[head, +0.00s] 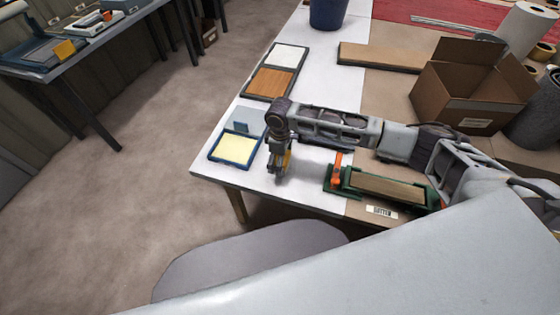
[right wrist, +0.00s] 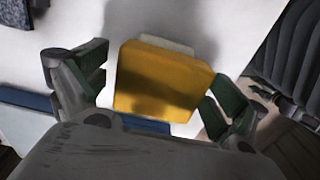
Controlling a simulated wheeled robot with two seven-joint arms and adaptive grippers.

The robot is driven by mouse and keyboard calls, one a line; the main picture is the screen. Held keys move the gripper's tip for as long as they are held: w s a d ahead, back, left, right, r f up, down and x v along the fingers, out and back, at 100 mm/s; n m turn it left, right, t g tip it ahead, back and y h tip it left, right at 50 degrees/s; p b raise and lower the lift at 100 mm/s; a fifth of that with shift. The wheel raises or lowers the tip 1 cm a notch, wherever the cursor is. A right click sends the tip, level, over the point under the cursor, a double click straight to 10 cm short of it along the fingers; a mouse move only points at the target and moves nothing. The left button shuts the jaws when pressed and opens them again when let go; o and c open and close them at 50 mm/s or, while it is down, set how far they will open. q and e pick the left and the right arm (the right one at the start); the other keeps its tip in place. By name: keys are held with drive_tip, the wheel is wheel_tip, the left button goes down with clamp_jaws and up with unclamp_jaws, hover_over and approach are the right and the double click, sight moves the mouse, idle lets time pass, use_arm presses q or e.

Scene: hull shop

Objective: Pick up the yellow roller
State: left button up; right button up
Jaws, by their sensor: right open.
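The yellow roller (right wrist: 163,82) lies between the two green-padded fingers of my right gripper (right wrist: 156,92) in the right wrist view. The gripper hides most of the roller there. My left gripper is in neither view.
A blue-framed tray with a pale yellow pad (head: 237,147) lies just left of the gripper. A green block with an orange lever (head: 336,172) stands to its right. An open cardboard box (head: 460,90) and a dark blue bucket (head: 327,13) stand farther back.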

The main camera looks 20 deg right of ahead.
drive_tip(key=shift+f, duration=0.15)
idle(0.3)
drive_tip(key=c, duration=1.5)
drive_tip(key=shift+c, duration=0.2)
drive_tip(key=shift+r, duration=5.05)
